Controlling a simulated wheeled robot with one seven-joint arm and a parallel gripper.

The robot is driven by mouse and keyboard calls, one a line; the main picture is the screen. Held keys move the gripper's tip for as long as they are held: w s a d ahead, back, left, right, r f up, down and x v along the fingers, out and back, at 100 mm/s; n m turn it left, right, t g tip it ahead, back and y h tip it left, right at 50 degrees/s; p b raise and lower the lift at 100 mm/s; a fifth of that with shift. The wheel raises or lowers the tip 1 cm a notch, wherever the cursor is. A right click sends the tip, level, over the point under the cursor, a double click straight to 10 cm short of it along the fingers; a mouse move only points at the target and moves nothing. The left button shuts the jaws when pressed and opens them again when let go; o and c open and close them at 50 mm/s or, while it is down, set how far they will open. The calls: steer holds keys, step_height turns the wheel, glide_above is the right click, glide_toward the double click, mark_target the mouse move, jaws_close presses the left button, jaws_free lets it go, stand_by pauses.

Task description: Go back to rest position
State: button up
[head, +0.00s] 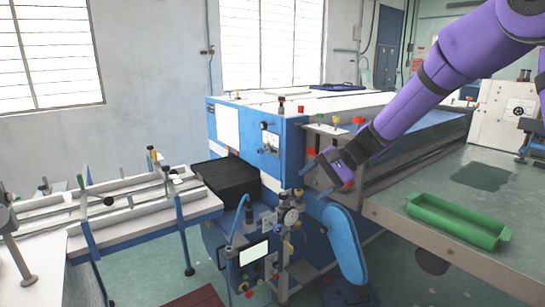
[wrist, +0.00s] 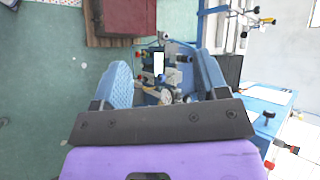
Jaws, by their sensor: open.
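My gripper (head: 328,177) is at the end of my purple arm, raised in the middle of the head view in front of the blue and white machine (head: 244,137). In the wrist view my gripper (wrist: 166,78) has its two blue fingers wide apart. Nothing is held between them. Machine gauges and fittings (wrist: 165,92) show below through the gap. Part of the machine is hidden behind my arm.
A green tray (head: 458,220) lies on the grey table (head: 400,215) at right. A white conveyor frame (head: 150,212) stands at left. A blue padded part (head: 344,243) and a lit screen (head: 254,253) are below my gripper.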

steer(key=s+d+r+n+h, duration=0.1)
steer(key=s+d+r+h, duration=0.15)
steer(key=s, duration=0.25)
steer(key=s+d+r+n+t+h, duration=0.1)
steer(key=s+d+r+n, duration=0.1)
steer(key=s+d+r, duration=0.3)
steer(key=s+d+r+n+h, duration=0.1)
steer(key=s+d+r, duration=0.1)
steer(key=s, duration=0.4)
steer(key=s+d+n+t+h, duration=0.1)
steer(key=s+d+h, duration=0.1)
steer(key=s+d, duration=0.3)
steer(key=s+d+r+n+t+h, duration=0.1)
steer(key=s+d, duration=0.4)
steer(key=s, duration=0.7)
steer(key=shift+s+r+t+h, duration=0.25)
steer(key=shift+t+h, duration=0.55)
steer(key=shift+h, duration=0.45)
steer(key=shift+o, duration=0.2)
